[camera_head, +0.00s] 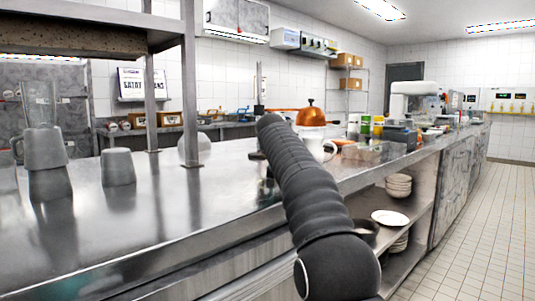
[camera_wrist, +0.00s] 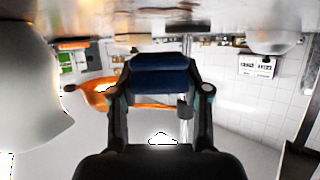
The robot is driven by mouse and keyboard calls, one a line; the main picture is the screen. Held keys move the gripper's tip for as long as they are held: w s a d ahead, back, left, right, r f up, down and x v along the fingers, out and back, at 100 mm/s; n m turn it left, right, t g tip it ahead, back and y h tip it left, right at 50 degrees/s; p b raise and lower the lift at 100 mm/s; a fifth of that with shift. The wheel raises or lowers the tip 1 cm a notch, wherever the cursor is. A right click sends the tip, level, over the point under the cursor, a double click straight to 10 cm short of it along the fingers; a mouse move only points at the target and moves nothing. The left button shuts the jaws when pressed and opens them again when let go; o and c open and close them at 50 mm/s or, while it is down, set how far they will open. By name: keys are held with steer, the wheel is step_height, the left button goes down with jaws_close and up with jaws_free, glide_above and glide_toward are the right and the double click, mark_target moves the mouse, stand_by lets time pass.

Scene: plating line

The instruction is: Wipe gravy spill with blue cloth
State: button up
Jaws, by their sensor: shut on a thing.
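In the wrist view, which looks upside down, my gripper (camera_wrist: 160,88) is shut on the blue cloth (camera_wrist: 160,63). The cloth is a dark blue folded bundle spanning the gap between the fingertips. In the head view my dark arm reaches over the steel counter (camera_head: 225,190) and hides the gripper and cloth. I cannot make out a gravy spill in either view. Whether the cloth touches the counter cannot be told.
A white mug (camera_head: 318,149) and a copper-coloured pot (camera_head: 311,116) stand near my arm. Bottles (camera_head: 365,126) line the counter farther back. A shelf post (camera_head: 190,90) rises from the counter. Plates (camera_head: 390,217) sit below.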

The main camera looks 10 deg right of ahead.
mark_target(257, 164)
steer(key=shift+s+d+f+b, duration=0.3)
steer(key=shift+s+d+b, duration=0.4)
steer(key=shift+s, duration=0.25)
steer(key=shift+s+d+f+b, duration=0.25)
steer(key=shift+s+d+b, duration=0.35)
steer(key=shift+s+d, duration=0.25)
steer(key=shift+s+a+r, duration=0.2)
steer(key=shift+s+a, duration=0.2)
steer(key=shift+a, duration=0.15)
steer(key=shift+w+a+r+p, duration=0.3)
steer(key=shift+a+p, duration=0.2)
steer(key=shift+w+a+r+p, duration=0.2)
steer(key=shift+w+a+p, duration=0.4)
steer(key=shift+w+p, duration=0.4)
steer(key=shift+w+a+r+p, duration=0.15)
steer(key=shift+w+a+p, duration=0.5)
steer(key=shift+p, duration=0.4)
steer(key=shift+w+a+r+p, duration=0.1)
steer(key=shift+w+a+p, duration=0.5)
steer(key=shift+w+p, duration=0.35)
steer(key=shift+w+a+p, duration=0.55)
steer(key=shift+w+p, duration=0.3)
steer(key=shift+p, duration=0.05)
steer(key=shift+w+a, duration=0.5)
steer(key=shift+w, duration=0.2)
steer(key=shift+w+a, duration=0.1)
